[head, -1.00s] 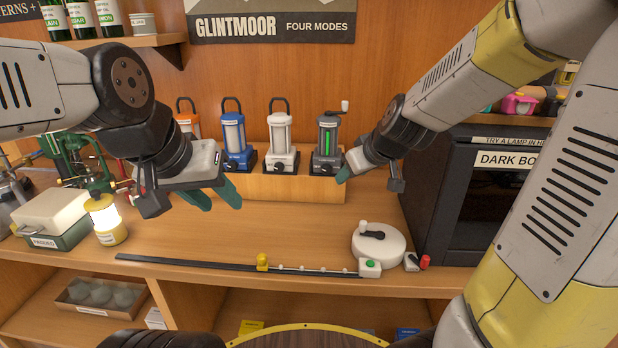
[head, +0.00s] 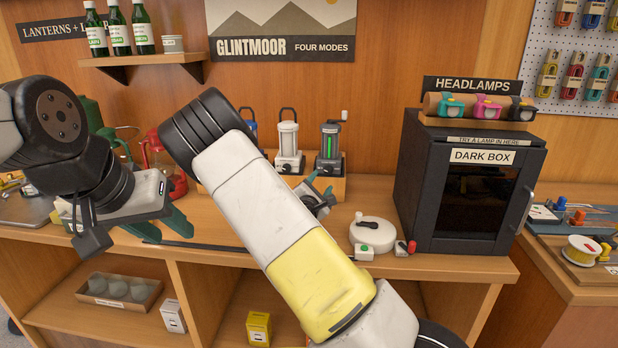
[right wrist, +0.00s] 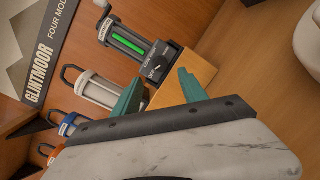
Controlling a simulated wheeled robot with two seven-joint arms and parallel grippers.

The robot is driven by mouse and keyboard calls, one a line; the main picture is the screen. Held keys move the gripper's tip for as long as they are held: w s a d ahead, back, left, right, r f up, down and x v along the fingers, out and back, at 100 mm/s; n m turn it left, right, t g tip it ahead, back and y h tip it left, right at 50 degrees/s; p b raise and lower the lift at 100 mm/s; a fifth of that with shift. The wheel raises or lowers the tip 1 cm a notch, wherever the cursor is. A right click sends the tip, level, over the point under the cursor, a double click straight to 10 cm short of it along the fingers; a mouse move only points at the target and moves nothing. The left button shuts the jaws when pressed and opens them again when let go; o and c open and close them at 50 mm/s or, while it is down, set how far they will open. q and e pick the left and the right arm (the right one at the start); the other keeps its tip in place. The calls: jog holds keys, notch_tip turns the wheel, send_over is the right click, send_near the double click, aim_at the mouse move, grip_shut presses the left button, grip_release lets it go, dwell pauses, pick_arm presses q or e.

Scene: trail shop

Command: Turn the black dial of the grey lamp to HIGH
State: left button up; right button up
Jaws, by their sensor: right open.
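The grey lamp (head: 331,143) stands at the right end of the wooden riser, with a green glowing strip and a side crank. In the right wrist view the lamp (right wrist: 122,42) is tilted, and its black dial (right wrist: 156,68) shows on the base front; the lettering is too small to read its setting. My right gripper (head: 320,186) is open and empty just in front of and below the lamp, partly hidden by my own arm. Its fingers (right wrist: 160,90) are apart from the dial, which shows beyond the gap. My left gripper (head: 160,227) is open and empty over the counter's left.
A white lamp (head: 288,143) stands left of the grey lamp; a blue lamp (right wrist: 68,124) is mostly hidden by my arm in the head view. The dark box (head: 415,190) stands to the right. A round white device (head: 372,236) sits near the counter's front edge.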

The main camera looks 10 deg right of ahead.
aim_at(328, 171)
jog(key=x, duration=0.7)
jog(key=shift+w+d, duration=0.1)
jog(key=shift+w, duration=0.2)
grip_shut()
